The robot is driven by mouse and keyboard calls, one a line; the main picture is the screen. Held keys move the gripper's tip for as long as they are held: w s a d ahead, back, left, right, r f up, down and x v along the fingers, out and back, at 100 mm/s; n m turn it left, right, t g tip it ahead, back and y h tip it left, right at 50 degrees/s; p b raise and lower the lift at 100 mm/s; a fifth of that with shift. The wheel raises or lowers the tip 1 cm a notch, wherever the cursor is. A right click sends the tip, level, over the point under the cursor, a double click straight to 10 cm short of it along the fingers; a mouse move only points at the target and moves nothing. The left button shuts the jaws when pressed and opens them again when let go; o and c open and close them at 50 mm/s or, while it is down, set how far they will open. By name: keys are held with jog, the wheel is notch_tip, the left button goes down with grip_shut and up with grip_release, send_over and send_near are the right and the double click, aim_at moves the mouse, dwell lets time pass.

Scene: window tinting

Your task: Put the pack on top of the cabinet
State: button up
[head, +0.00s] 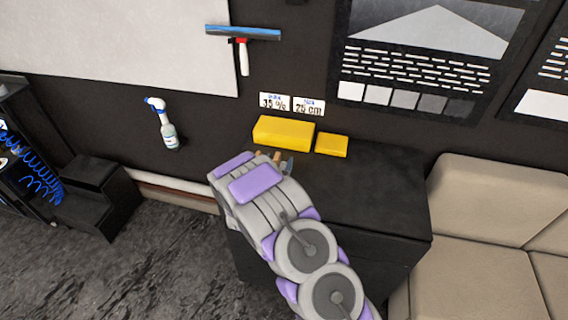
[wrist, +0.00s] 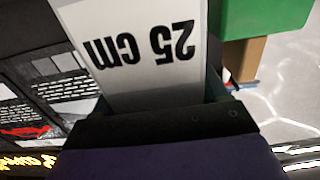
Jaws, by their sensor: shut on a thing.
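In the wrist view, a white pack (wrist: 145,70) marked "25 cm" upside down fills the space between the dark jaws of my gripper (wrist: 160,112). My gripper is shut on it. In the head view, my gripper (head: 283,161) is mostly hidden by my own arm, over the left part of the cabinet top, in front of the yellow boxes. The held pack cannot be made out there. The black cabinet (head: 375,195) stands against the dark wall. I cannot tell whether the pack touches the cabinet.
A large yellow box (head: 283,133) and a smaller one (head: 331,145) lie at the cabinet's back edge. The top right of them is bare. A beige sofa (head: 500,220) stands at right. A spray bottle (head: 163,124) and a squeegee (head: 243,47) are at the wall.

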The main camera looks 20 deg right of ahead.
jog(key=w+d+f+b, duration=0.1)
jog(key=w+d+f, duration=0.2)
jog(key=d+f, duration=0.1)
jog(key=shift+w+d, duration=0.2)
jog(key=shift+d, duration=0.1)
jog(key=o, duration=1.1)
jog(key=shift+d+f, duration=0.1)
jog(key=shift+d, duration=0.2)
jog(key=shift+c, duration=0.2)
jog(key=shift+o, duration=0.4)
jog(key=shift+a, duration=0.65)
jog(key=p+v, duration=0.1)
jog(key=v, duration=1)
jog(key=shift+s, duration=0.35)
